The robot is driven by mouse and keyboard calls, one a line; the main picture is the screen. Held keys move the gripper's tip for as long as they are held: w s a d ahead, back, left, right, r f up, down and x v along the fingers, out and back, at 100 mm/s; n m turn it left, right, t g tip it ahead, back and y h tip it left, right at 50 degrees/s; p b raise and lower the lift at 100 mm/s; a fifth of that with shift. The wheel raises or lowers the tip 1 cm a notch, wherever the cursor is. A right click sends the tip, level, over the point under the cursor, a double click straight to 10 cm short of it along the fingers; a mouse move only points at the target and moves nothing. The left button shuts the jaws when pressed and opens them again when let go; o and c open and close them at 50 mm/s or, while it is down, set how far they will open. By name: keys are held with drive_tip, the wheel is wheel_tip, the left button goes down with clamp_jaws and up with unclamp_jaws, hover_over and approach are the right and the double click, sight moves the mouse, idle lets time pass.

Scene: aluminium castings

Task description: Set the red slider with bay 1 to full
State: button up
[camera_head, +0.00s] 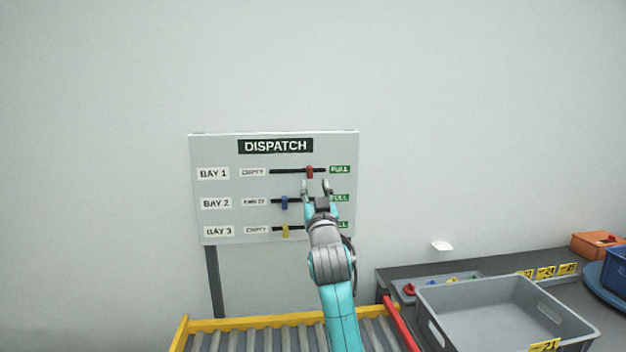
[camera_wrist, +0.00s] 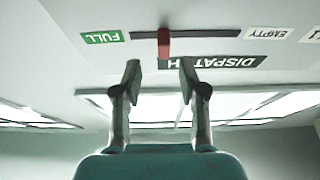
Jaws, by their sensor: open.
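The dispatch board (camera_head: 215,148) stands against the wall with three slider rows. The red slider (camera_head: 309,172) is on the bay 1 track (camera_head: 285,171), nearer the green FULL label (camera_head: 339,169) than the EMPTY label. In the wrist view, which is upside down, the red slider (camera_wrist: 164,43) appears ahead of the fingers, roughly between them, with the FULL label (camera_wrist: 102,37) to its left. My gripper (camera_head: 316,185) is open and empty, just below the red slider in the head view. I cannot tell whether a finger touches it.
A blue slider (camera_head: 284,202) and a yellow slider (camera_head: 285,231) sit on the lower tracks, close to my arm. A roller conveyor (camera_head: 255,335) lies below the board. A grey bin (camera_head: 475,297) stands on the bench at right.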

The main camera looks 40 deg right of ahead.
drive_tip(key=v, duration=0.6)
drive_tip(key=shift+s, duration=0.1)
idle(0.5)
